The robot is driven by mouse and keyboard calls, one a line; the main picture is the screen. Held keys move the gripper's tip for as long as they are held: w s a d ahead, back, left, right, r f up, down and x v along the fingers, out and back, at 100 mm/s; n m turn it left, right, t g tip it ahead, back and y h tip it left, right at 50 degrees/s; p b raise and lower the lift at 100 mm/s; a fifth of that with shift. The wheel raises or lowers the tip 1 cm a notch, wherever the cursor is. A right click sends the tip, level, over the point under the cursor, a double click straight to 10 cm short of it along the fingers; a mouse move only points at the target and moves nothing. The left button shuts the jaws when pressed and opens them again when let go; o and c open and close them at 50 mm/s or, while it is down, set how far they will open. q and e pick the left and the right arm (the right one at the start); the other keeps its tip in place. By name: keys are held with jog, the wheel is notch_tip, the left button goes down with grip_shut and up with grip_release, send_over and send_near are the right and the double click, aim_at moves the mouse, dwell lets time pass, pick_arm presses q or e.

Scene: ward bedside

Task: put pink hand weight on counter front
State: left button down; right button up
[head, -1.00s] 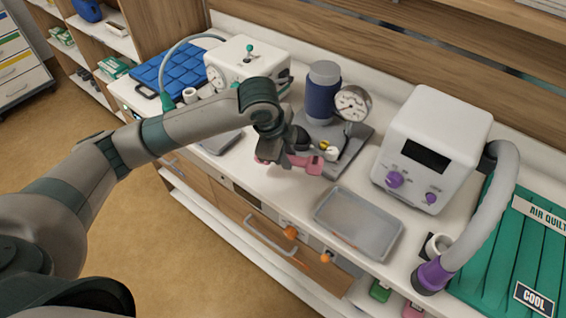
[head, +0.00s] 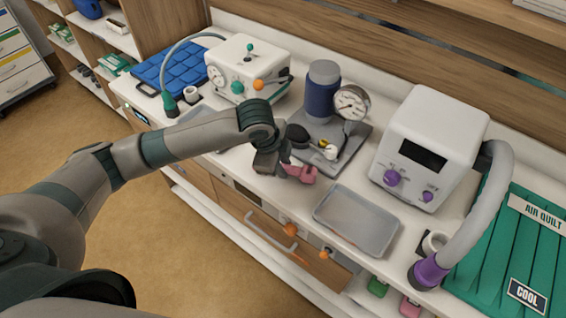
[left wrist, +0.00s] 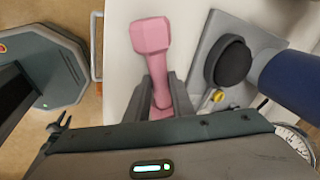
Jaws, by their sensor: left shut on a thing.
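The pink hand weight (head: 304,173) is in my left gripper (head: 285,168), over the front strip of the white counter (head: 240,166). In the head view one pink end shows at the right of the fingers; the gripper hides the rest. In the left wrist view the blocky pink end (left wrist: 150,36) sticks out past the fingers of my left gripper (left wrist: 160,92), which are shut around the handle. I cannot tell whether the weight touches the counter. My right gripper is not in view.
A grey tray (head: 357,221) lies on the counter to the right. Behind the weight stands a grey base plate (head: 350,150) with a blue cylinder (head: 322,92) and a gauge (head: 351,103). A white machine (head: 430,145) stands farther right. Drawers with a handle (head: 270,233) lie below the edge.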

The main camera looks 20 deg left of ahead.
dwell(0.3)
pick_arm(q)
jog(key=c, duration=1.5)
grip_release()
jog(key=shift+f, duration=0.1)
jog(key=shift+c, duration=0.2)
jog(key=b+v, duration=0.2)
jog(key=v, duration=1)
